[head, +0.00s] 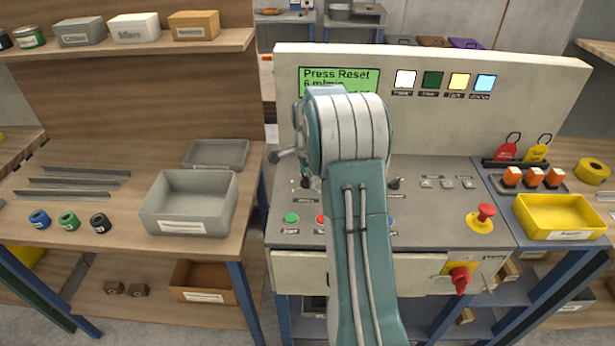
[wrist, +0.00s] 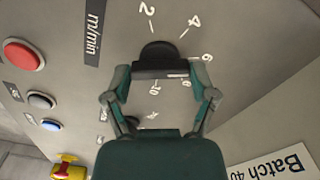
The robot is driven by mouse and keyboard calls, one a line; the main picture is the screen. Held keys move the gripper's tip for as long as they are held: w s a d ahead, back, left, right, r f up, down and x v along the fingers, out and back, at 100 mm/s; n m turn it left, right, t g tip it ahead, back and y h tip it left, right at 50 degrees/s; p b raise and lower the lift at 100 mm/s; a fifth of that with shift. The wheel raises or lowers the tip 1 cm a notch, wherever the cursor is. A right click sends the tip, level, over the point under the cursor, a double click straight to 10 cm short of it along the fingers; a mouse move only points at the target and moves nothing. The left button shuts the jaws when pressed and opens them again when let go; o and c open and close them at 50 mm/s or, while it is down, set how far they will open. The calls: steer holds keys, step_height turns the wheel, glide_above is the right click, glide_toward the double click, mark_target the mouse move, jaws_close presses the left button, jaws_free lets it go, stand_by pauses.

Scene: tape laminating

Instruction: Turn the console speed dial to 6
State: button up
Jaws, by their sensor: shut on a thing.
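The black speed dial (wrist: 158,55) shows in the wrist view on the grey panel, with 2, 4, 6, 8 and 10 printed around it and an "m/min" label at left. My gripper (wrist: 160,74) is shut on the dial, one finger on each side. A pale mark shows on the dial's near edge, towards 6 and 8; its exact setting is hard to read. In the head view my arm hides most of the dial area on the console (head: 435,225). The green screen (head: 340,79) reads "Press Reset" and "6 m/min"; its lower part is hidden.
A red mushroom button (head: 485,212) stands at the console's right, above a red rotary switch (head: 460,279). A green button (head: 291,218) is at the left. A grey bin (head: 160,212) and yellow bin (head: 562,236) flank the console. Four indicator lamps line the upper panel.

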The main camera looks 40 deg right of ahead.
mark_target(306, 177)
steer(key=shift+f, duration=0.1)
stand_by(0.3)
steer(key=o, duration=1)
steer(key=shift+w+a, duration=0.1)
step_height(306, 177, up, 12)
